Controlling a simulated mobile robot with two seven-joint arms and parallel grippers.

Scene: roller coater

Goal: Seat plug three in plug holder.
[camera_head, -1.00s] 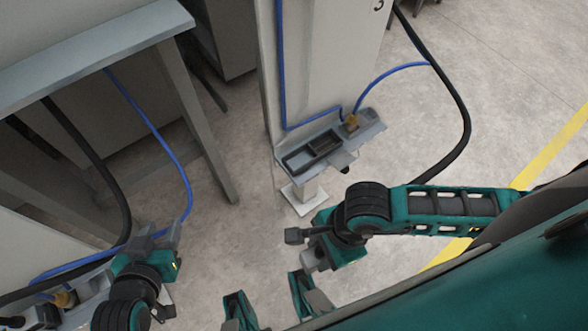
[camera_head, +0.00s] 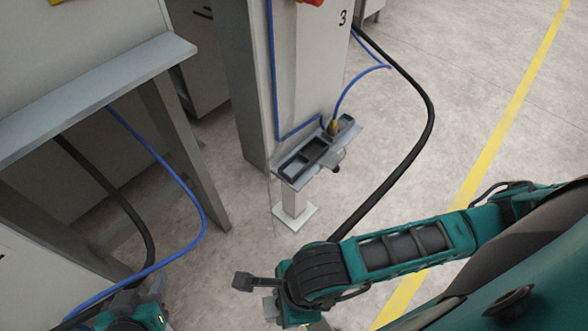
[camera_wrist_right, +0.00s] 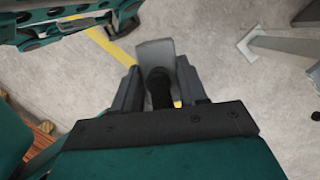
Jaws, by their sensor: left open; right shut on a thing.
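The plug holder (camera_head: 291,173) is a grey tray on a short post, beside the cabinet marked 3. It has dark recesses, and a brass fitting with a blue hose stands at its far end. My right gripper (camera_wrist_right: 158,88) is shut on a dark cylindrical plug (camera_wrist_right: 160,92), with a grey block beyond it. In the head view my right wrist (camera_head: 305,285) is below the holder and apart from it; the plug is hidden there. A black cable (camera_head: 431,115) runs from the cabinet down behind my right wrist. My left gripper (camera_head: 138,299) is open, partly cut off at the lower left.
A grey table (camera_head: 95,95) stands at the left, with a blue hose (camera_head: 185,180) and another black cable (camera_head: 120,205) hanging near it. The cabinet (camera_head: 310,70) rises behind the holder. The floor to the right is clear, with a yellow line (camera_head: 520,95).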

